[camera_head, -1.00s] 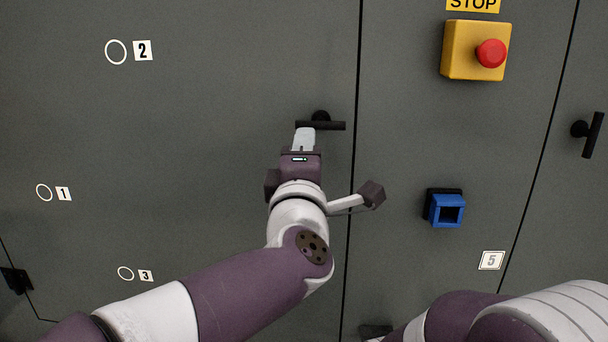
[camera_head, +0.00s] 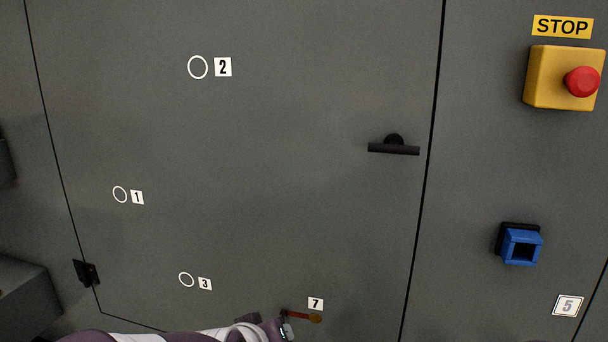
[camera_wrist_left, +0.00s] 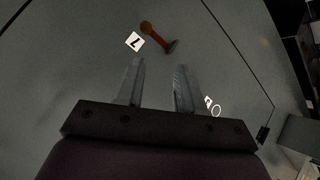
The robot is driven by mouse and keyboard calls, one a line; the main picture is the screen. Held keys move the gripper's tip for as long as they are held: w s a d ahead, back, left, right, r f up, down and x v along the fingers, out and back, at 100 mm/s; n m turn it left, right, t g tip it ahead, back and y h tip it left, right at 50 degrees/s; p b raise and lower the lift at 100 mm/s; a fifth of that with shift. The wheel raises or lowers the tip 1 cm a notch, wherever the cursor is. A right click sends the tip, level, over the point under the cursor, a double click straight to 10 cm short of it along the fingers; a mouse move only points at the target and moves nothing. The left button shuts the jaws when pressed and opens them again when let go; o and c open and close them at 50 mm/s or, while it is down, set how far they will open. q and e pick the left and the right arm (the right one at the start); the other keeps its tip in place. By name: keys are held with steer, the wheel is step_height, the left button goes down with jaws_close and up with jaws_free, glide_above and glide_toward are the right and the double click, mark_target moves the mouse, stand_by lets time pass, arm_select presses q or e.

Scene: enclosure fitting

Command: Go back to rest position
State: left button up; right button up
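My left gripper (camera_head: 287,330) is low in the head view, at the bottom edge under the label 7. In the left wrist view (camera_wrist_left: 159,66) its two fingers stand apart with nothing between them. The black door handle (camera_head: 394,149) lies level on the grey door (camera_head: 300,190), well above the gripper and apart from it. My right gripper is not in any view.
A red lever with an orange-yellow end (camera_head: 315,318) is close to my left gripper; it also shows beyond the fingertips in the left wrist view (camera_wrist_left: 146,27). A blue square socket (camera_head: 522,247) and a yellow stop box (camera_head: 556,80) are at right. A hinge (camera_head: 86,272) is at left.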

arm_select(q)
steer(key=s+a+f+m+g+y, duration=0.3)
steer(key=s+a+f+g, duration=0.5)
steer(key=s+a+f, duration=0.7)
step_height(320, 180, up, 15)
steer(key=s+p, duration=0.1)
steer(key=p, duration=1.2)
steer(key=shift+s+d, duration=0.25)
steer(key=shift+d, duration=0.2)
steer(key=shift+r, duration=0.15)
